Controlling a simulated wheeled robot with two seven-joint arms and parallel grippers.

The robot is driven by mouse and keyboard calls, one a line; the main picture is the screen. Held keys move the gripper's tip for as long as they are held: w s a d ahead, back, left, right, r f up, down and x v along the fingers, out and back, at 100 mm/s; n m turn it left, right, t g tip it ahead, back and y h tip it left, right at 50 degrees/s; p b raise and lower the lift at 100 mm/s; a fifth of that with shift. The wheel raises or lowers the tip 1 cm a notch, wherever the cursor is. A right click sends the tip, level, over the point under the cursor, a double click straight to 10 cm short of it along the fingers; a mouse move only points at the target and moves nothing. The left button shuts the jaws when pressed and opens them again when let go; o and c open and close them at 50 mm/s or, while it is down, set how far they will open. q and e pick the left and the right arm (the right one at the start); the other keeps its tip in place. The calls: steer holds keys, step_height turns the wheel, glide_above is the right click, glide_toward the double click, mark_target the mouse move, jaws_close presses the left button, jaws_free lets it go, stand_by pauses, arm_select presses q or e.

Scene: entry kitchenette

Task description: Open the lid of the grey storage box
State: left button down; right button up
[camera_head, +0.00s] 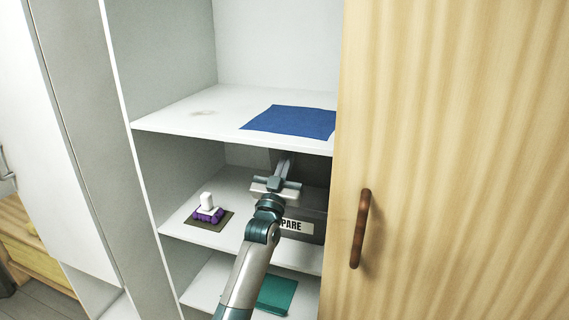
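The grey storage box (313,238) stands on the middle shelf, partly behind the wooden door's edge. A white label reading "PARE" is on its front, with its left end covered by my arm. My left gripper (284,163) reaches in over the box's left part, below the upper shelf. Its fingers are small and partly hidden by its own body, so I cannot tell whether they are open, shut or touching the lid. The lid is mostly hidden and its position is unclear. My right gripper is not in view.
A purple item with a white top (208,210) sits on a dark mat (190,222) left of the box. A blue cloth (292,121) lies on the upper shelf (180,120), a green item (277,294) on the lower one. The wooden door (450,160) with brown handle (360,228) bounds the right.

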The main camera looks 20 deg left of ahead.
arm_select(q)
steer(key=s, duration=0.4)
steer(key=shift+f+b, duration=0.1)
steer(key=shift+b, duration=0.3)
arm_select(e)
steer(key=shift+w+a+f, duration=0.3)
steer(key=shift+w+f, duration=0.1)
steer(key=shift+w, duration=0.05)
arm_select(q)
steer(key=shift+a, duration=0.1)
